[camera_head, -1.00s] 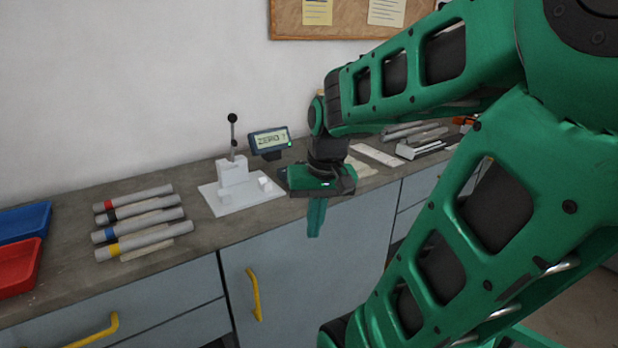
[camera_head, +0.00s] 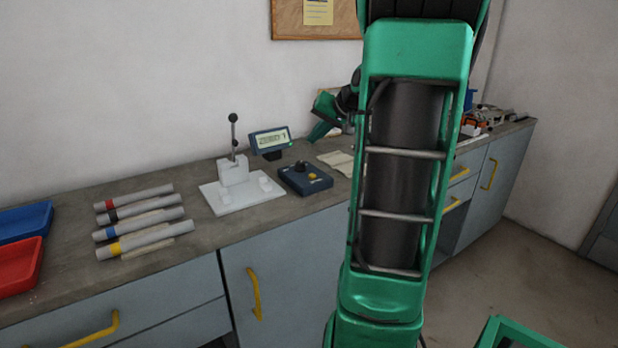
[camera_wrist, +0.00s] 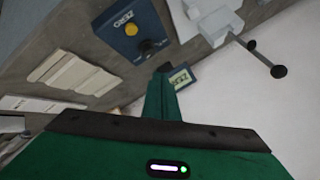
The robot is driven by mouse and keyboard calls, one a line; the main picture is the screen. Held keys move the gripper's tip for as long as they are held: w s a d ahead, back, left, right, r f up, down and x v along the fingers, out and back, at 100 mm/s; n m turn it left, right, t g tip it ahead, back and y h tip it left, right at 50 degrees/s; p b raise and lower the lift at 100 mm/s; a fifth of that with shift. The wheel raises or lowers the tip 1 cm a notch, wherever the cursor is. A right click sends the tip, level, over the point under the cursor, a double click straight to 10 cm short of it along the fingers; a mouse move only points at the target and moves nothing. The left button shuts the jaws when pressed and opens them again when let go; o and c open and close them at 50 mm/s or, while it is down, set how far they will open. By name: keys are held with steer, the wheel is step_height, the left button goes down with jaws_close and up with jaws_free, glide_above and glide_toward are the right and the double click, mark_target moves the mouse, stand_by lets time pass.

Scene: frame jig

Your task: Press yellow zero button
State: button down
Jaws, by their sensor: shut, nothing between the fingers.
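The yellow zero button (camera_head: 312,176) is on a dark blue box (camera_head: 291,184) that also carries a black knob. The box lies on the bench to the right of the white jig. In the wrist view the yellow button (camera_wrist: 145,46) sits beside the label "ZERO" on the box (camera_wrist: 118,22). A small display (camera_head: 271,140) behind the box reads "ZERO" and one more character. My gripper (camera_head: 318,136) is shut and empty. It is above the bench, to the right of the display, apart from the button. Its green fingers (camera_wrist: 162,95) show in the wrist view.
The white jig (camera_head: 237,190) has an upright rod with a black ball. Several grey tubes (camera_head: 140,222) with coloured bands lie to its left. A blue tray (camera_head: 24,222) and a red tray (camera_head: 18,266) are at the far left. My arm hides part of the bench.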

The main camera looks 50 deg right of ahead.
glide_above(312, 176)
steer(key=f, duration=0.8)
steer(key=shift+s+d+f, duration=0.15)
steer(key=shift+s+d, duration=0.05)
steer(key=shift+s, duration=0.1)
steer(key=shift+f, duration=0.25)
steer(key=shift+f, duration=0.15)
stand_by(1.7)
steer(key=shift+s+f, duration=0.1)
steer(key=shift+f, duration=0.15)
steer(key=shift+d+f, duration=0.1)
steer(key=shift+f, duration=0.35)
stand_by(0.9)
steer(key=shift+r, duration=0.9)
